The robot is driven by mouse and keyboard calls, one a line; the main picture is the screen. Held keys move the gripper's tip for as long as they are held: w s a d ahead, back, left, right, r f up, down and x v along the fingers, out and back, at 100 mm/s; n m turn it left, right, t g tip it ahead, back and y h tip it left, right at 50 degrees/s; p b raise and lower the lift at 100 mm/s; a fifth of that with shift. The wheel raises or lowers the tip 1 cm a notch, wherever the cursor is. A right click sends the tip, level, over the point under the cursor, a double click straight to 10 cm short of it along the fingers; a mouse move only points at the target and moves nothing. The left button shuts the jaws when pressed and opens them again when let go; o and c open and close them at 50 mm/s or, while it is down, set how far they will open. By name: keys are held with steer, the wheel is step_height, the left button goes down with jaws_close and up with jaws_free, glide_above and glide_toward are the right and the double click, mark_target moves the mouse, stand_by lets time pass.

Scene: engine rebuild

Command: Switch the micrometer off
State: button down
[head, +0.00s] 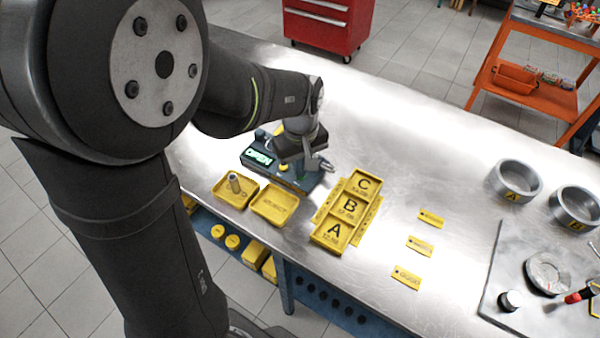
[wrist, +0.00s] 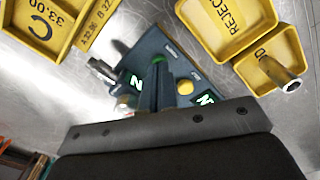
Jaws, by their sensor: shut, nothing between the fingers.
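The micrometer is a dark blue-grey bench unit (head: 296,181) with a lit green display (head: 258,157) that seems to read "OPEN". A yellow button (head: 283,167) is on its top, and a metal part (head: 325,166) sticks out at its right. My gripper (head: 299,160) is shut and empty, pointing down over the unit. In the wrist view, the shut fingers (wrist: 156,76) reach over the unit (wrist: 205,76), close to a green button (wrist: 158,58); I cannot tell if they touch it. The yellow button (wrist: 185,87) is beside the fingers. The fingers hide part of the unit and its display.
A yellow tray (head: 222,196) with a metal pin (head: 234,183) and an empty yellow reject tray (head: 271,213) are in front of the unit. Yellow lettered trays (head: 332,240) stand to its right. The metal table (head: 400,150) is clear behind them.

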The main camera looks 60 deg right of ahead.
steer(key=shift+f, duration=0.75)
steer(key=shift+r, duration=3.1)
steer(key=shift+f, duration=2.2)
